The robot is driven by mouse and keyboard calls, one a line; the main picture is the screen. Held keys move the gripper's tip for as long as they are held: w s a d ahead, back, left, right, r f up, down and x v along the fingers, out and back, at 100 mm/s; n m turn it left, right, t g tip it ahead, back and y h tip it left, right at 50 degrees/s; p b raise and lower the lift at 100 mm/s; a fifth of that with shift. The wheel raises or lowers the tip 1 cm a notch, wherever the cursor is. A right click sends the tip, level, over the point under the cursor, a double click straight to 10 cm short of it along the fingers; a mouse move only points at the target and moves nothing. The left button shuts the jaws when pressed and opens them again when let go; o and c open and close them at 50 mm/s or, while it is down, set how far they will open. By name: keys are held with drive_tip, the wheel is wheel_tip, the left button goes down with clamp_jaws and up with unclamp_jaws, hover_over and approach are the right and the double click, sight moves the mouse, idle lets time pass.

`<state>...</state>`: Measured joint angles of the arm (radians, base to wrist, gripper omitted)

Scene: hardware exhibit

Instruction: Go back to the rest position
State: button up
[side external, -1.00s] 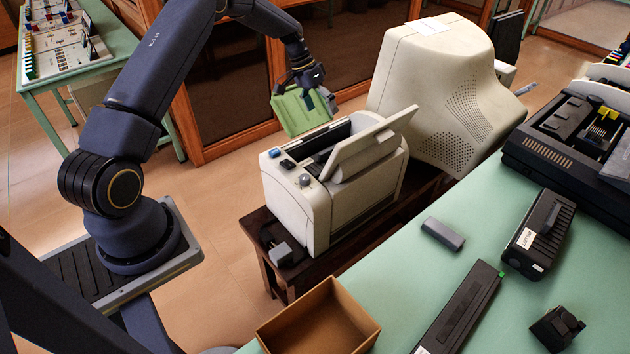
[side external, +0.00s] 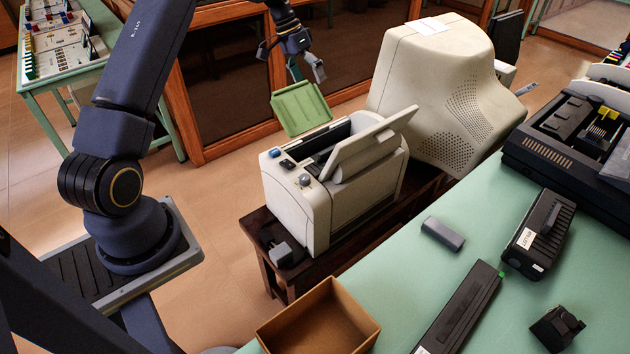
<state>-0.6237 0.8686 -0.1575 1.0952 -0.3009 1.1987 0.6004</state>
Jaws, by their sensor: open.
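My gripper (side external: 292,60) is open and empty. Its fingers are spread above and behind the green panel (side external: 301,108), with a gap between the gripper and most of the panel. The green panel stands tilted at the back left edge of the cream device (side external: 318,208), which has a raised lid, an open dark top and several knobs. How the panel joins the device is partly hidden. The upper part of my arm runs out of the top of the picture.
A large cream monitor (side external: 440,90) stands right of the device. A cardboard box (side external: 318,322) sits on the green table (side external: 400,290) in front, with a grey block (side external: 443,234) and black cartridges (side external: 540,232). Wooden cabinets (side external: 215,110) stand behind.

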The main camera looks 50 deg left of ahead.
drive_tip(key=s+d+r+m+t+y, duration=0.1)
drive_tip(key=d+r+m, duration=0.1)
drive_tip(key=d+r, duration=0.55)
drive_tip(key=s+d+r+m+y, duration=0.1)
drive_tip(key=d+r, duration=0.4)
drive_tip(key=r, duration=0.5)
drive_tip(key=s+d+r+t, duration=0.1)
drive_tip(key=s+d+r, duration=0.25)
drive_tip(key=s, duration=0.25)
drive_tip(key=s+d+r, duration=0.3)
drive_tip(key=s+d, duration=0.1)
drive_tip(key=s, duration=0.1)
drive_tip(key=s+d+t+y, duration=0.1)
drive_tip(key=s+d, duration=0.1)
drive_tip(key=s, duration=0.7)
drive_tip(key=s+f+n+y, duration=0.1)
drive_tip(key=s+f+n, duration=0.1)
drive_tip(key=s+f, duration=0.7)
drive_tip(key=shift+a+f+n, duration=0.3)
drive_tip(key=shift+a+f, duration=0.15)
drive_tip(key=shift+f, duration=0.25)
drive_tip(key=c, duration=1.5)
